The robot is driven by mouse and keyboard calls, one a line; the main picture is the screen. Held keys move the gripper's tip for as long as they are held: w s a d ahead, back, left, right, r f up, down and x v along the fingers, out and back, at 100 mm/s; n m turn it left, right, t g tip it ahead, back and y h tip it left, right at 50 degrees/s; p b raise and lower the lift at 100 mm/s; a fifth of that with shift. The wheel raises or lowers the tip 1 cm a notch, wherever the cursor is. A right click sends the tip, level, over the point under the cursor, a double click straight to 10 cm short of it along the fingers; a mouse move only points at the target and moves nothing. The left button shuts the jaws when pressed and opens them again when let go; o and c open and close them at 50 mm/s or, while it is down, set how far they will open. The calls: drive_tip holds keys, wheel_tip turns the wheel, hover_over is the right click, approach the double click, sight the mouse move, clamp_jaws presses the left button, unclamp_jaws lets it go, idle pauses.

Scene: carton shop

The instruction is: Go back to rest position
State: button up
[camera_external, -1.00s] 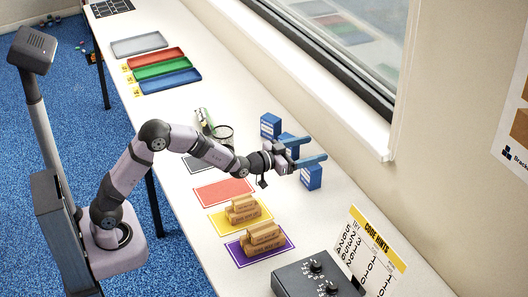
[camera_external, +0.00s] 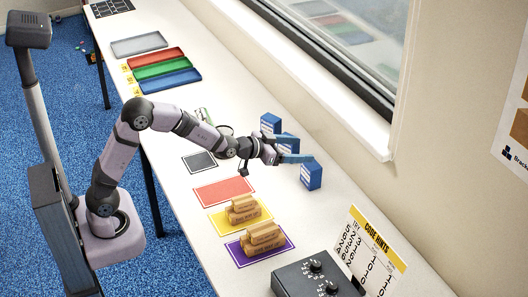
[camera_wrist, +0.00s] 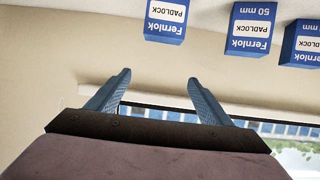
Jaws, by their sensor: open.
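My gripper (camera_external: 284,152) is open and empty above the table, beside the blue padlock boxes. In the wrist view my gripper (camera_wrist: 157,95) shows its two blue fingers spread apart with nothing between them. The nearest blue box (camera_external: 311,176) stands upright just beyond the fingertips, apart from them as far as the wrist view shows. Two more blue boxes stand behind it, one at the far end (camera_external: 270,123) and one partly hidden by my gripper (camera_external: 289,141). The wrist view shows the three boxes along its top edge, labelled Fernlok padlock, one of them on the left (camera_wrist: 165,20).
A dark knob panel (camera_external: 305,285) and a code hints board (camera_external: 372,250) stand in front. Coloured trays lie farther back. The window wall borders the right.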

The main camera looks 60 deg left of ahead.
drive_tip(key=s+a+r+g+p, duration=0.1)
drive_tip(key=s+r+g+p, duration=0.35)
drive_tip(key=s, duration=0.95)
drive_tip(key=s+a+r+g+p, duration=0.15)
drive_tip(key=s+g+p, duration=0.35)
drive_tip(key=s+p, duration=0.65)
drive_tip(key=s+r+g+p, duration=0.4)
drive_tip(key=s+g+p, duration=0.15)
drive_tip(key=s, duration=1.05)
drive_tip(key=shift+t, duration=0.5)
wheel_tip(320, 180, down, 6)
drive_tip(key=b, duration=0.4)
drive_tip(key=shift+w+r+b, duration=0.15)
drive_tip(key=shift+b, duration=0.25)
